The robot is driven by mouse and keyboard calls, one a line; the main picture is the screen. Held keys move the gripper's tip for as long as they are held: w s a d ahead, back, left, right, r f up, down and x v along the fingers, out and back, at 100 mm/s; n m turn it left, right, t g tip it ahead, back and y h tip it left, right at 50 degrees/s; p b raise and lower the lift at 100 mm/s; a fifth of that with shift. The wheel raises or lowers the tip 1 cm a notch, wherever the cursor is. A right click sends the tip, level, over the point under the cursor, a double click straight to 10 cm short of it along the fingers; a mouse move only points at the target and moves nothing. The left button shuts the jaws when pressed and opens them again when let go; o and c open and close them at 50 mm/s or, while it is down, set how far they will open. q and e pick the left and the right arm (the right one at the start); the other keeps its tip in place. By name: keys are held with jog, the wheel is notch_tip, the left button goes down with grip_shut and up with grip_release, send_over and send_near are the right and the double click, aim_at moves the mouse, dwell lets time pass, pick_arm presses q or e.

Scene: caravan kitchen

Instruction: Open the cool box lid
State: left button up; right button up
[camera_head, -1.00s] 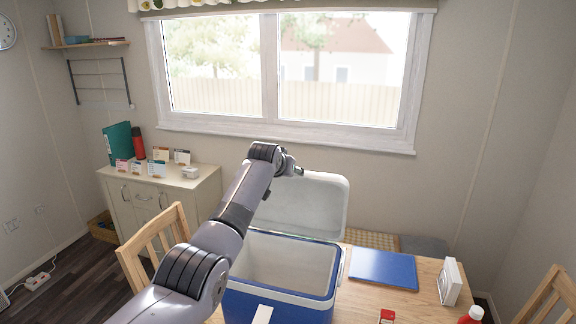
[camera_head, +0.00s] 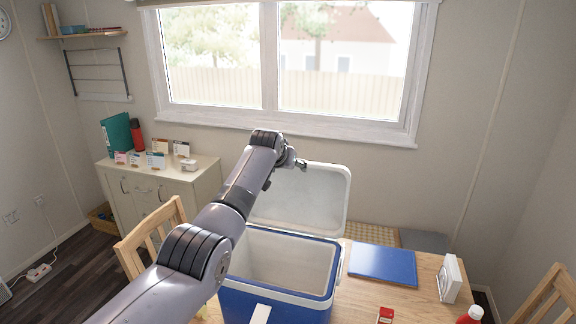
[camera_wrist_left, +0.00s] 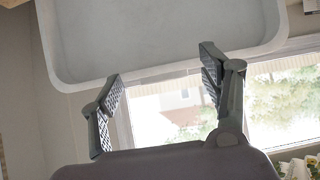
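The blue cool box (camera_head: 258,301) with a white rim stands on the wooden table, and its inside is in view and looks empty. Its white lid (camera_head: 318,200) stands raised, tilted up at the back of the box. My left gripper (camera_head: 298,164) is by the lid's upper left edge in the head view. In the left wrist view my left gripper (camera_wrist_left: 160,75) has its fingers wide apart with nothing between them, and the lid's pale inner face (camera_wrist_left: 165,35) fills the top, close to the fingertips. Whether they touch cannot be told. My right gripper is not in view.
A blue board (camera_head: 383,264), a white framed item (camera_head: 450,278), a small red item (camera_head: 385,315) and a red bottle (camera_head: 472,315) are on the table (camera_head: 410,297) right of the box. Wooden chairs stand left (camera_head: 150,235) and right. The window is behind.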

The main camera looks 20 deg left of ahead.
pick_arm(q)
jog(key=shift+o, duration=0.5)
jog(key=shift+r, duration=0.3)
jog(key=v, duration=1.1)
jog(key=shift+s, duration=0.35)
jog(key=shift+r, duration=0.1)
jog(key=shift+c, duration=0.4)
